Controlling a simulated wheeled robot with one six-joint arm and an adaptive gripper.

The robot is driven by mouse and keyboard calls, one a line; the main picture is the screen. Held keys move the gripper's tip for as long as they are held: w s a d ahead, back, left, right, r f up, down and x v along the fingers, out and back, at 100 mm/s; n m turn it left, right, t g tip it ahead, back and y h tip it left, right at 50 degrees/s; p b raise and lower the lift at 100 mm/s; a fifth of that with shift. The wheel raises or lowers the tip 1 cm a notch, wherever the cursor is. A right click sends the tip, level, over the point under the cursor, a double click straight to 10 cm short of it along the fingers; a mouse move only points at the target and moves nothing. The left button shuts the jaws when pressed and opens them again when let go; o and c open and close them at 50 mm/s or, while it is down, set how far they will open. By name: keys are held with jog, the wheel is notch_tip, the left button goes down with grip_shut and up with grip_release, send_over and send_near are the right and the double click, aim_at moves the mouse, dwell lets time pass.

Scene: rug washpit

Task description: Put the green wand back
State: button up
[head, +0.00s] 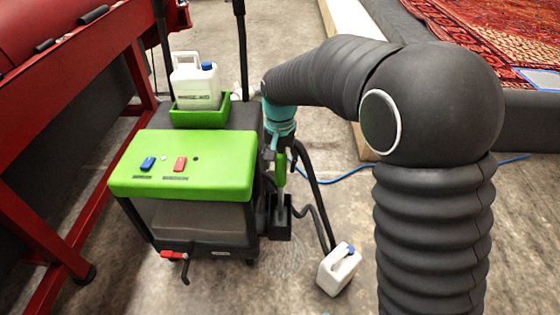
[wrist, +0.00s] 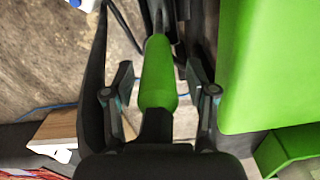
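The green wand (head: 281,167) stands about upright at the right side of the machine. Its lower end is in or right at a black holder (head: 280,218) low on the machine's side; I cannot tell how deep it sits. My gripper (head: 284,142) is above it, pointing down. In the wrist view the wand's green grip (wrist: 158,75) lies between the two fingers of my gripper (wrist: 158,84), with a gap on each side. The fingers are open and look clear of the grip.
The machine has a green top (head: 190,163) with blue and red switches. A white jug (head: 195,83) stands in its green tray (head: 200,116). Another white jug (head: 338,270) is on the floor. A black hose (head: 318,200) runs beside the wand. A red frame (head: 95,205) stands left.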

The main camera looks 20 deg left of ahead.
notch_tip(320, 180, up, 12)
jog(key=shift+r+p, duration=0.1)
jog(key=shift+p, duration=0.6)
jog(key=s+d+r+t, duration=0.1)
jog(key=s+d+r, duration=0.25)
jog(key=d, duration=0.55)
jog(key=s+d+r+t, duration=0.2)
jog(key=s+d+r, duration=0.15)
jog(key=d, duration=0.65)
jog(key=s+d+f+m+t, duration=0.1)
jog(key=s+d+f, duration=0.4)
jog(key=s+d, duration=0.7)
jog(key=shift+s+d+t, duration=0.15)
jog(key=shift+s+t, duration=0.65)
jog(key=shift+s, duration=0.35)
